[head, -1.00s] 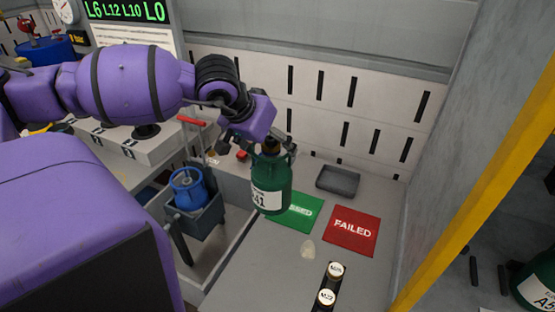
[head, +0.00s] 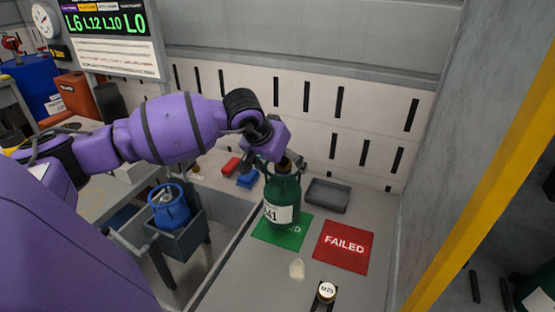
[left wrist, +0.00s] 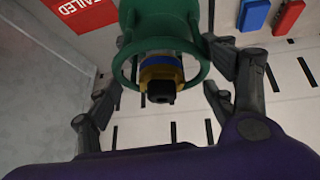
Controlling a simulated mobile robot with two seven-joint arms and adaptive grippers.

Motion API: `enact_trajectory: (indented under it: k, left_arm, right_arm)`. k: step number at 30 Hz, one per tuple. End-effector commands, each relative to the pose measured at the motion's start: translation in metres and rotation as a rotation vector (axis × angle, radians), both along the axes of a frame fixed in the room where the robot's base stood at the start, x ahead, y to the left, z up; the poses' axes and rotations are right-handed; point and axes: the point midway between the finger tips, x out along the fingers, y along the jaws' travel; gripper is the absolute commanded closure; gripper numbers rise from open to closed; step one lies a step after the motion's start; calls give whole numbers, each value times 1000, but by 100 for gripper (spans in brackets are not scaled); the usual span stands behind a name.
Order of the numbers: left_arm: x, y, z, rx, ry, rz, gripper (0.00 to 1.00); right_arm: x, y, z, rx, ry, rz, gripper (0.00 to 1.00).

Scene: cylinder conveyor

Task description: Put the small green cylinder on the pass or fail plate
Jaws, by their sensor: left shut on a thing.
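The small green cylinder (head: 282,196) has a white label and is upright in the head view. My left gripper (head: 277,163) is shut on its top, around the collar and valve. In the left wrist view the green collar (left wrist: 160,62) lies between the fingers of my left gripper (left wrist: 165,75). The cylinder's lower part overlaps the green pass plate (head: 272,238); I cannot tell whether its base touches it. The red plate (head: 342,246) marked FAILED lies just to the right, also at the top left of the left wrist view (left wrist: 88,10). My right gripper is not in view.
A grey tray (head: 327,195) lies behind the plates. A blue cylinder (head: 169,208) sits in a grey holder at left. A grey wall and yellow post (head: 480,160) bound the right side.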

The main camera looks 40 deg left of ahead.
Motion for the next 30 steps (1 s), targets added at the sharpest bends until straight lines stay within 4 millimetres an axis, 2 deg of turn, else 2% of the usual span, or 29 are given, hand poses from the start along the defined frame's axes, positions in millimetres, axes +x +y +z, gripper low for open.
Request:
enact_trajectory:
  k: [1,5,15,27,28,30]
  left_arm:
    - [4,-1,6,-1,-15,-2,87]
    - [8,-1,2,0,-15,-1,87]
    - [11,-2,-30,0,-15,-2,87]
    - [10,-1,-36,2,-13,-2,87]
    - [7,-1,-41,1,0,-1,22]
    - [7,-1,-41,1,-1,-1,12]
  right_arm:
    - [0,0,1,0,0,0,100]
    - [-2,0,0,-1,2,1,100]
    - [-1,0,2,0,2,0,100]
    - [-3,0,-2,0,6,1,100]
    - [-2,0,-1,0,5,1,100]
    - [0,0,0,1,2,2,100]
